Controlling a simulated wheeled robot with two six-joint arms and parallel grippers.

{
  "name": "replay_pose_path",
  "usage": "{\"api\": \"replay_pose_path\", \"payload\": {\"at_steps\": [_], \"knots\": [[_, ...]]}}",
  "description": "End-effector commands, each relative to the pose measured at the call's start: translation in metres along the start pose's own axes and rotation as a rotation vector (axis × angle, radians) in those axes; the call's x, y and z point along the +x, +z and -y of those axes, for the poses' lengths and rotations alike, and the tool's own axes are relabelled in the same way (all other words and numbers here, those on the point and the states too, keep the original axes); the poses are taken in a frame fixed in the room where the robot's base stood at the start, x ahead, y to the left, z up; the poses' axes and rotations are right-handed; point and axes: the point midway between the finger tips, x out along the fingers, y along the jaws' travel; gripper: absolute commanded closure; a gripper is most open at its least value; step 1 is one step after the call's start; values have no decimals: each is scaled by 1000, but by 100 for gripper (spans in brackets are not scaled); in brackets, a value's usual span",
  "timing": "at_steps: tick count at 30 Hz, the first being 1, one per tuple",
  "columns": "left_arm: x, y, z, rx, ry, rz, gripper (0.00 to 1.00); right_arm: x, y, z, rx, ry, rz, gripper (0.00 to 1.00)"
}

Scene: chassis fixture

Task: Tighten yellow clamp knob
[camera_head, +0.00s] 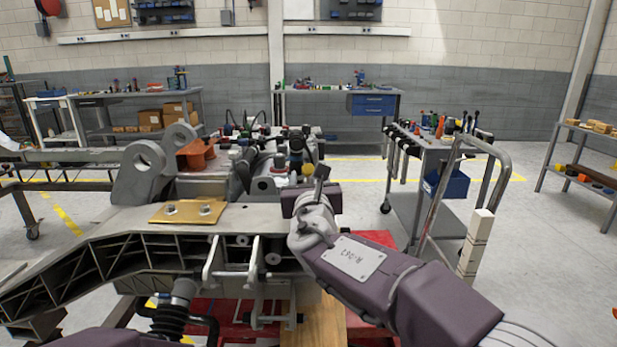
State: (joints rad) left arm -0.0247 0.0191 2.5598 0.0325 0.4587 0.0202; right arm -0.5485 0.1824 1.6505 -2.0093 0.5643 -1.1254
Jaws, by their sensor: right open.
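A small yellow knob (307,170) shows just beyond my right gripper, among the clamps and parts at the right end of the chassis fixture (245,215). My right arm comes in from the lower right. My right gripper (318,182) is open over the right edge of the fixture, close to the knob in the picture. I cannot tell whether it touches the knob. The arm's wrist hides part of the fixture edge. Only a purple part of my left arm shows at the bottom left; its gripper is not in view.
A tan plate (187,212) with two bolts lies on the fixture, beside a grey upright bracket (145,172). A tool cart (432,155) with a curved handle stands to the right. A workbench (340,107) stands behind.

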Motion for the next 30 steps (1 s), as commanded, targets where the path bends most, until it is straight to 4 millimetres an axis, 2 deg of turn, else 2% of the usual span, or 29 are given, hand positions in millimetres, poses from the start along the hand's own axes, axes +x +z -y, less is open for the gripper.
{"api": "replay_pose_path", "payload": {"at_steps": [3, 6, 14, 19, 20, 30], "knots": [[-1, 0, 0, 0, 0, 0, 64, 18, 0, 1, -1, -2, -1, 51], [-1, 0, 0, 0, 0, 0, 64, 26, 0, 0, 0, 0, 0, 51], [-1, 0, 0, 0, 0, 0, 64, 28, 0, 0, 0, 0, 0, 51], [-1, 0, 0, 0, 0, 0, 64, 28, 0, 0, 0, 0, 0, 95], [-1, 0, 0, 0, 0, 0, 64, 28, 0, 0, 0, 0, 0, 100], [-4, 0, 0, 0, 0, 0, 64, 28, 0, -1, 34, -23, -1, 100]]}}
